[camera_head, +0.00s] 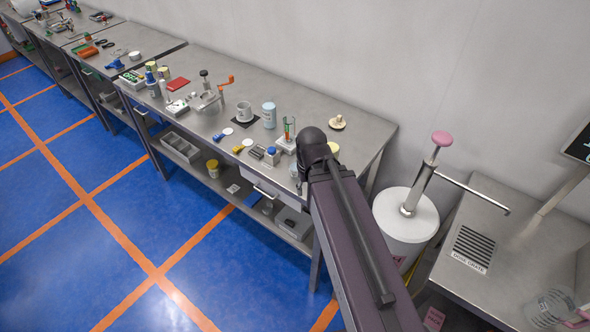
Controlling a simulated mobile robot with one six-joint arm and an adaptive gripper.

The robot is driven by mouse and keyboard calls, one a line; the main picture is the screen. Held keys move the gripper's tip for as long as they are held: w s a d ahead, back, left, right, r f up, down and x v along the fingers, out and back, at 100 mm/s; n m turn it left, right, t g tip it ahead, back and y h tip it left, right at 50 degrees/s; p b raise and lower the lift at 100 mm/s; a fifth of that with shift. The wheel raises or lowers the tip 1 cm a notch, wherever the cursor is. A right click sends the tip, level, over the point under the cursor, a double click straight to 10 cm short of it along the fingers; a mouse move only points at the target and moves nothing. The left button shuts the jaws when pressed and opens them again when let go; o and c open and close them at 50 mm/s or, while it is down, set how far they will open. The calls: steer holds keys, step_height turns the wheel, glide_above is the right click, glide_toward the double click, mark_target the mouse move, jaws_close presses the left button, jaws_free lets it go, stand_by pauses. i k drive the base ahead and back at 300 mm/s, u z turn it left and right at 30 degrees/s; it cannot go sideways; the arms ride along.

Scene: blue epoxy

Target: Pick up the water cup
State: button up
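A clear, ribbed cup (549,308) is in the lower right corner, on the metal counter on the right; it may be the water cup. It seems to lie tilted, and pink and white items partly overlap its right side. A pale grey mug (244,112) also stands on a small black mat on the long workbench. My arm reaches from the bottom centre up to the workbench's right end, far to the left of the clear cup. My gripper is not visible; the arm hides what lies beyond its dark joint.
The right counter (488,222) has a drain grate (473,249) with a small label. A white drum (404,222) with a pink-knobbed pump stands between it and the workbench (335,107), which carries several tools and jars. The blue floor (60,250) at left is clear.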

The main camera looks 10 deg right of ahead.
mark_target(293, 161)
steer(key=u, duration=0.5)
steer(key=k, duration=1.35)
steer(key=z, duration=0.3)
steer(key=i, duration=1)
steer(key=z, duration=0.05)
